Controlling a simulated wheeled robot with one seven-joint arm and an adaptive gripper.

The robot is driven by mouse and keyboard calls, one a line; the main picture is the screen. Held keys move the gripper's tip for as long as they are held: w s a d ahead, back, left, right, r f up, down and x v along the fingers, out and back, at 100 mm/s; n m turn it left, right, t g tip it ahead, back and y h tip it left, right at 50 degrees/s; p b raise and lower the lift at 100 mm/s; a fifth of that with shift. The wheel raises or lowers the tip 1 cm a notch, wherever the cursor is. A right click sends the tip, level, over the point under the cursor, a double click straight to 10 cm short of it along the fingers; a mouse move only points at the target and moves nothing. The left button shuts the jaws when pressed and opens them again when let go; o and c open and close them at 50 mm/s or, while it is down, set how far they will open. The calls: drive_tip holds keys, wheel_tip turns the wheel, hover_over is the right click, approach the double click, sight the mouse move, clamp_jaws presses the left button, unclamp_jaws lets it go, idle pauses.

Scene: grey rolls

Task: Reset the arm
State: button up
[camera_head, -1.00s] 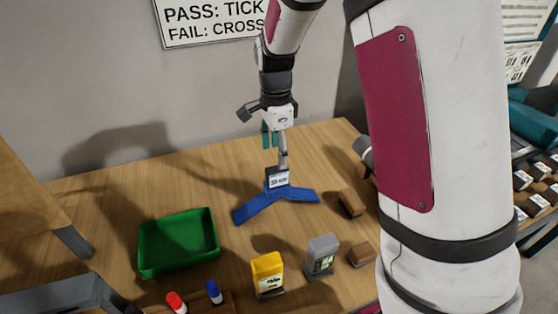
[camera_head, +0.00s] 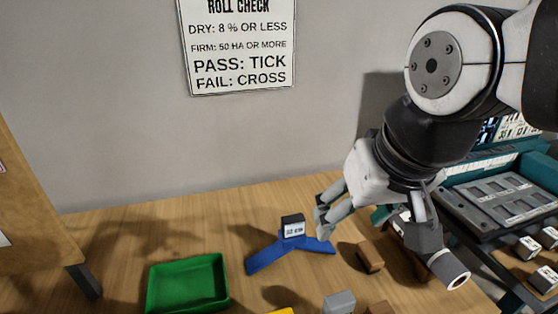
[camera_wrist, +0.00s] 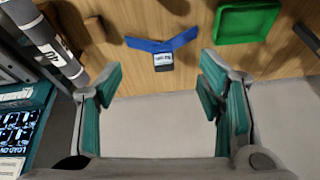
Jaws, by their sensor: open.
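My gripper (camera_head: 325,214) is open and empty, held right of the blue stand, its fingers pointing left in the head view. Both green-padded fingers (camera_wrist: 160,85) show wide apart in the wrist view, with nothing between them. The blue stand (camera_head: 266,257) has spread legs and carries a small dark block with a white label (camera_head: 293,227). The stand also shows in the wrist view (camera_wrist: 145,44), beyond the fingertips and apart from them.
A green tray (camera_head: 188,283) sits left of the stand. Brown rolls (camera_head: 370,257) and a grey device (camera_head: 339,302) lie at the front right. A teal-and-grey unit (camera_head: 500,200) stands at the right. A sign (camera_head: 238,45) hangs on the wall. The wood behind the tray is clear.

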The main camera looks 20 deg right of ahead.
drive_tip(key=shift+s+f+n+t, duration=0.1)
drive_tip(key=shift+s+n+t, duration=0.2)
drive_tip(key=shift+s+n, duration=0.65)
drive_tip(key=shift+s, duration=0.1)
idle(0.4)
